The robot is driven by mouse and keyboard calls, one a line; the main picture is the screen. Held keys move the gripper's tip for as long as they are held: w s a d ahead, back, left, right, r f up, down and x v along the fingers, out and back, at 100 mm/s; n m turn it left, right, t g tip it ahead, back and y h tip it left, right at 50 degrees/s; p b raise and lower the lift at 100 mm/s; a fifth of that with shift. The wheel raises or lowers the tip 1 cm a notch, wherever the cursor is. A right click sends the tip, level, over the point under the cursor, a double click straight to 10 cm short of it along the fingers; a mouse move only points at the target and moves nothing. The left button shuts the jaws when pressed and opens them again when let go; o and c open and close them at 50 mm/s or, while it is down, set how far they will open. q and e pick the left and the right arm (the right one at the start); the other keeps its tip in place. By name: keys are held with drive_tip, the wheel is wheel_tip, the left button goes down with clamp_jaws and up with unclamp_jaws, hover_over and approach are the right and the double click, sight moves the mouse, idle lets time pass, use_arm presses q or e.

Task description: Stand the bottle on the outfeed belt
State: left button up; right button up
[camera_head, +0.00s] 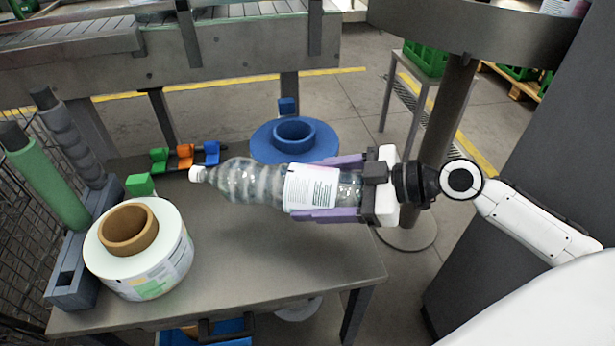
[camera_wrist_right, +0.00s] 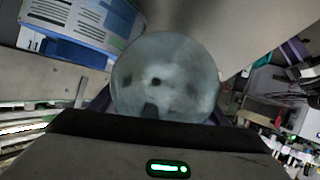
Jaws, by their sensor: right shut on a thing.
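A clear plastic bottle (camera_head: 250,181) with a white cap and a white printed label lies on its side in my right gripper (camera_head: 330,188). The gripper's purple fingers are shut on the label end, and the cap points left in the head view. The bottle appears held above the grey table; the exact gap cannot be told. In the right wrist view the round bottle base (camera_wrist_right: 165,78) faces the camera between the fingers. A grey conveyor (camera_head: 240,45) runs along the back; I cannot tell whether it is the outfeed belt. My left gripper is not in view.
A label roll (camera_head: 150,270) stands at the table's front left. A blue reel holder (camera_head: 270,150) sits behind the bottle, near small green, orange and blue blocks (camera_head: 185,155). A round grey table (camera_head: 470,30) is at the upper right. The table's front middle (camera_head: 270,260) is clear.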

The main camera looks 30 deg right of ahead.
drive_tip(key=shift+w+f, duration=0.1)
drive_tip(key=shift+f, duration=2.45)
drive_tip(key=o, duration=1.8)
drive_tip(key=shift+f, duration=0.3)
drive_tip(key=shift+s, duration=0.2)
